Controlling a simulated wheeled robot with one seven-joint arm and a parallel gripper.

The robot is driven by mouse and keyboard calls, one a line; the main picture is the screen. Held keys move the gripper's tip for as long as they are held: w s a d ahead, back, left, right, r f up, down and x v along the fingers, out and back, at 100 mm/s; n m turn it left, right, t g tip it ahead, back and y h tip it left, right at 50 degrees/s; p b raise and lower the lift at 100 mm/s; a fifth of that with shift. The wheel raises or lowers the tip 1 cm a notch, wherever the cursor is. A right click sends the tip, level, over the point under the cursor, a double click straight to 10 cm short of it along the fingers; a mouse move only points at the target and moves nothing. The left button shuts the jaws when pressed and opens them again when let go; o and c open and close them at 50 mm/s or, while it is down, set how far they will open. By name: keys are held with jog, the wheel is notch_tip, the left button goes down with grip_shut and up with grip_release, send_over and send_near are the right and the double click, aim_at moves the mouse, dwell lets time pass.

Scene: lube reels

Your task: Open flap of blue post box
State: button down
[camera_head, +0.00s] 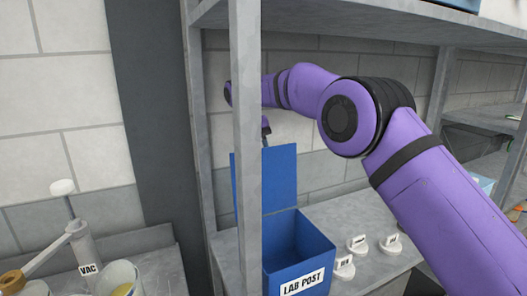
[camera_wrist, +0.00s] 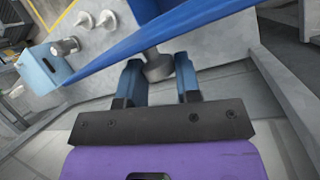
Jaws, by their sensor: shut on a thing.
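The blue post box (camera_head: 300,245), labelled LAB POST, stands on a grey shelf behind an upright post. Its blue flap (camera_head: 280,178) stands raised, near upright, at the back of the box, and the open top shows the inside. In the wrist view the flap (camera_wrist: 175,32) shows as a blue slab seen nearly edge-on. My gripper (camera_wrist: 157,70) has its two fingers on either side of a grey round knob (camera_wrist: 158,66) at the flap and is shut on it. In the head view my gripper (camera_head: 266,128) is at the flap's top edge, mostly hidden.
A grey shelf upright (camera_head: 247,150) stands in front of the box's left side. Small white labelled knobs (camera_head: 390,243) sit on the shelf right of the box. A VAC fitting (camera_head: 83,245) and a cup (camera_head: 120,279) are at the lower left. Another shelf board (camera_head: 400,20) is overhead.

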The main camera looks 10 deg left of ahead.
jog(key=shift+s+a+f, duration=0.3)
jog(key=shift+a+f, duration=0.05)
jog(key=c, duration=0.8)
grip_release()
jog(key=shift+a, duration=0.15)
jog(key=shift+w+d+r, duration=0.1)
jog(key=shift+d+r, duration=0.05)
jog(key=shift+d, duration=0.05)
jog(key=shift+r, duration=0.15)
notch_tip(320, 180, up, 3)
jog(key=shift+r, duration=0.1)
jog(key=s+d, duration=0.3)
jog(key=s, duration=0.4)
jog(key=s+d+r, duration=0.1)
jog(key=s+d, duration=0.2)
jog(key=s, duration=0.4)
jog(key=shift+s+d+r, duration=0.2)
jog(key=shift+s+d, duration=0.05)
jog(key=shift+s, duration=0.05)
